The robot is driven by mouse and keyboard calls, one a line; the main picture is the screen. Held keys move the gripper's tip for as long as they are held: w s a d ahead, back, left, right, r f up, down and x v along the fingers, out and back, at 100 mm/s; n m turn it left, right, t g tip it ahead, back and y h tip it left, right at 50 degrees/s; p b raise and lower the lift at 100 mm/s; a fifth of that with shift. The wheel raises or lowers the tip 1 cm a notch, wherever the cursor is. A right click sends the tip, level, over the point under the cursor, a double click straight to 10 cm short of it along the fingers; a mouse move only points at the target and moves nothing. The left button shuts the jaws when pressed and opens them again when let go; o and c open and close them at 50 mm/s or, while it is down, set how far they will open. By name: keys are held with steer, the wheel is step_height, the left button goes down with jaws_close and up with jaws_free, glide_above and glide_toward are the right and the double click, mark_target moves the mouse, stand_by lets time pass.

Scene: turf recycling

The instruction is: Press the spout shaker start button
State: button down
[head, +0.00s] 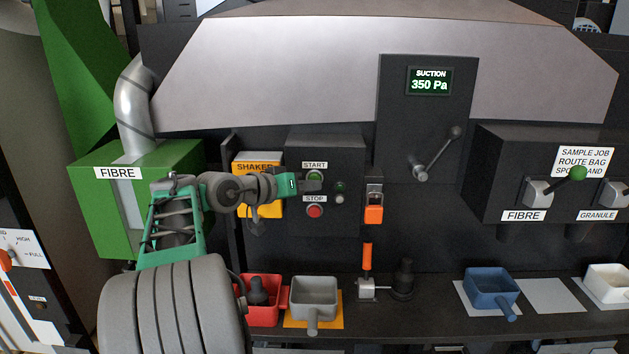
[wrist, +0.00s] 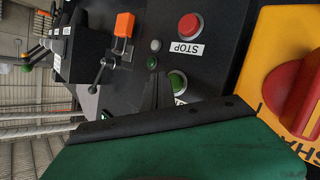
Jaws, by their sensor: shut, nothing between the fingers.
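The green start button (wrist: 178,82) sits on a dark control panel (head: 336,222), under the START label (head: 314,165). In the wrist view it shows right beside my fingertips (wrist: 158,78). In the head view my gripper (head: 313,181) reaches in from the left and covers part of the button. My gripper is shut and empty. I cannot tell whether the fingertips touch the button. The red stop button (head: 314,211) is just below, and it also shows in the wrist view (wrist: 190,26).
A yellow shaker switch box (head: 268,211) stands close left of the panel, partly behind my arm. An orange padlock (head: 374,214) hangs to the right. Below, a shelf holds a grey scoop (head: 314,292), a red tray (head: 264,312) and a blue scoop (head: 491,284).

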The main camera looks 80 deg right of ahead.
steer(key=shift+d, duration=0.2)
steer(key=shift+w+d+r, duration=0.1)
steer(key=shift+w+d, duration=0.05)
steer(key=shift+d, duration=0.3)
stand_by(0.6)
steer(key=shift+a, duration=0.1)
steer(key=shift+s+a+b, duration=0.2)
steer(key=shift+a+b, duration=0.15)
steer(key=shift+a, duration=0.4)
steer(key=shift+s+a+b, duration=0.2)
steer(key=shift+a+b, duration=0.2)
steer(key=shift+a, duration=0.4)
steer(key=shift+s+a+b, duration=0.15)
steer(key=shift+a+b, duration=0.3)
steer(key=shift+a, duration=0.4)
steer(key=shift+s+a+b, duration=0.2)
steer(key=shift+a+b, duration=0.2)
steer(key=shift+a, duration=0.4)
